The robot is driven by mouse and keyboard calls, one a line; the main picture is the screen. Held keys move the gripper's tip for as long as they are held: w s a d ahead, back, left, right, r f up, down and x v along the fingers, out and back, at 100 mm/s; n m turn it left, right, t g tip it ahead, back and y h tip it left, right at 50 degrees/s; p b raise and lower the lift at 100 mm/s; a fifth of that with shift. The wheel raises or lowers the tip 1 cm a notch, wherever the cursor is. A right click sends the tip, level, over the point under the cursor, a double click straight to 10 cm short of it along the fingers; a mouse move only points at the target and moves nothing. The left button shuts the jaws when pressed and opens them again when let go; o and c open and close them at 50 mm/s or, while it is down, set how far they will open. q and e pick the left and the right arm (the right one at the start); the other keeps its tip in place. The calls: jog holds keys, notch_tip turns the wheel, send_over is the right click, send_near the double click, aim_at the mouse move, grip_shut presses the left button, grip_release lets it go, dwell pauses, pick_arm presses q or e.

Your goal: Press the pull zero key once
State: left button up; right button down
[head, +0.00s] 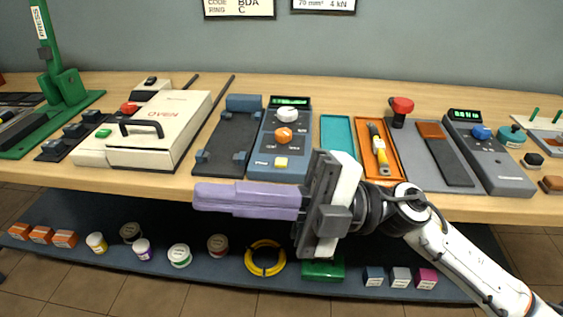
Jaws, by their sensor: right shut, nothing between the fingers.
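A blue-grey tester (294,130) stands on the bench at the middle, with a lit green display, a white knob and an orange knob. A pale yellow key (281,162) sits near its front edge, beside a small label too small to read surely; it looks like the pull zero key. My right gripper (203,195) is shut and empty, its purple fingers pointing left. It is in front of the bench edge, below the tester in the picture and apart from the key. The key is in plain sight. My left gripper is not in view.
A cream oven (185,108) and a dark fixture (215,148) lie left of the tester. A teal tray (338,134), an orange tray (393,172) and a second meter (505,176) lie right. A lower shelf (212,278) holds jars, boxes and a yellow coil.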

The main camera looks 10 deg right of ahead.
jog(key=w+d+f+m+t+h, duration=0.3)
jog(key=w+d+f+m+t, duration=0.15)
jog(key=m+t, duration=0.5)
jog(key=w+d+f+m+t+h, duration=0.3)
jog(key=w+f+m+t, duration=0.2)
jog(key=m+t, duration=0.4)
jog(key=d+f+m+h, duration=0.4)
jog(key=f+m+h, duration=0.25)
jog(key=f, duration=0.35)
jog(key=s+d+f+m+g+h, duration=0.2)
jog(key=s+f, duration=0.6)
jog(key=f, duration=0.4)
jog(key=s+d+f+m+g+h, duration=0.3)
jog(key=s+f+g, duration=0.4)
jog(key=f, duration=0.6)
jog(key=shift+s+d+m+h, duration=0.35)
jog(key=shift+s+d+m, duration=0.15)
jog(key=shift+s, duration=0.45)
jog(key=shift+f, duration=0.1)
